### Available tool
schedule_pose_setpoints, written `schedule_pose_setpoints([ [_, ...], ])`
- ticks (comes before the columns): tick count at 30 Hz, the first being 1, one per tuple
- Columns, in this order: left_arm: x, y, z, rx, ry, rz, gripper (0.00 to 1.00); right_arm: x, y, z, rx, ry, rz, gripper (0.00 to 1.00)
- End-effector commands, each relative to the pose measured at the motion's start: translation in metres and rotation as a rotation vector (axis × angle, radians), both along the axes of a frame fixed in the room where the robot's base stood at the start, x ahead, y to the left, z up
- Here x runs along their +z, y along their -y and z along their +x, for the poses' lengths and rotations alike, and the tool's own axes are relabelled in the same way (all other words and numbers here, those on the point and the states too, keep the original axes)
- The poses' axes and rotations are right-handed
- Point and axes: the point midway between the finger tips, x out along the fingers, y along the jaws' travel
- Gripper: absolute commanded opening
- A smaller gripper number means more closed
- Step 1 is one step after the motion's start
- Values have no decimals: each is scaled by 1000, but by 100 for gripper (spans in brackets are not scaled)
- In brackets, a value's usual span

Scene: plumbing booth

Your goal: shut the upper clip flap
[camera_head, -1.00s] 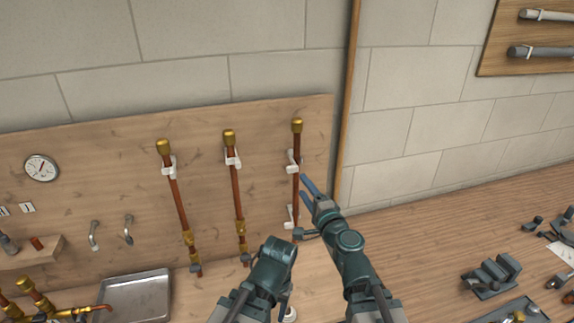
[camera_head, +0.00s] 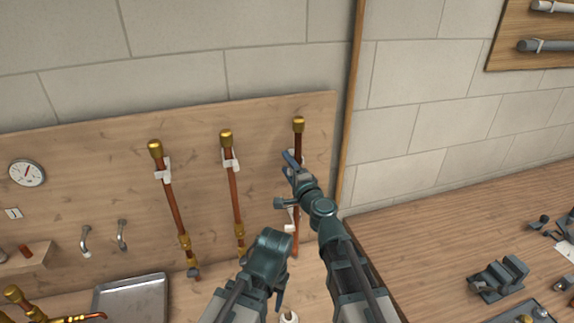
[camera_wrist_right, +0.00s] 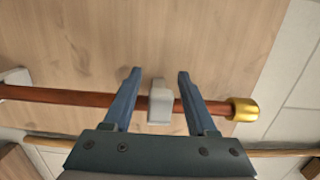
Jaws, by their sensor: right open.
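My right gripper (camera_head: 290,160) is open at the upper clip of the rightmost copper pipe (camera_head: 297,145). In the right wrist view its two blue fingers (camera_wrist_right: 156,72) stand on either side of the pale upper clip (camera_wrist_right: 160,104), with a gap on both sides. The copper pipe (camera_wrist_right: 75,97) runs across behind the fingers to a brass cap (camera_wrist_right: 242,109). The clip crosses the pipe; I cannot tell how far its flap stands open. In the head view the fingers mostly hide this clip.
Two more clipped copper pipes, a middle one (camera_head: 234,195) and a left one (camera_head: 169,200), stand on the wooden board (camera_head: 100,150). A lower clip (camera_wrist_right: 14,77) lies farther along the same pipe. A metal tray (camera_head: 130,298) sits at lower left. Dark fixtures (camera_head: 500,280) stand at right.

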Motion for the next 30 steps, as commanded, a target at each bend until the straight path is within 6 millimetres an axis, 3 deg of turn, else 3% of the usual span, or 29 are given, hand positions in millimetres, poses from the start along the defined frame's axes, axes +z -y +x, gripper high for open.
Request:
schedule_pose_setpoints([
  [5, 0, 0, 0, 0, 0, 0, 57, 0, 0, 0, 0, 0, 0, 57],
  [15, 0, 0, 0, 0, 0, 0, 57, 0, 0, -1, 0, 0, 0, 0],
  [30, 0, 0, 0, 0, 0, 0, 57, 0, 2, -1, 78, 0, 0, 0],
])
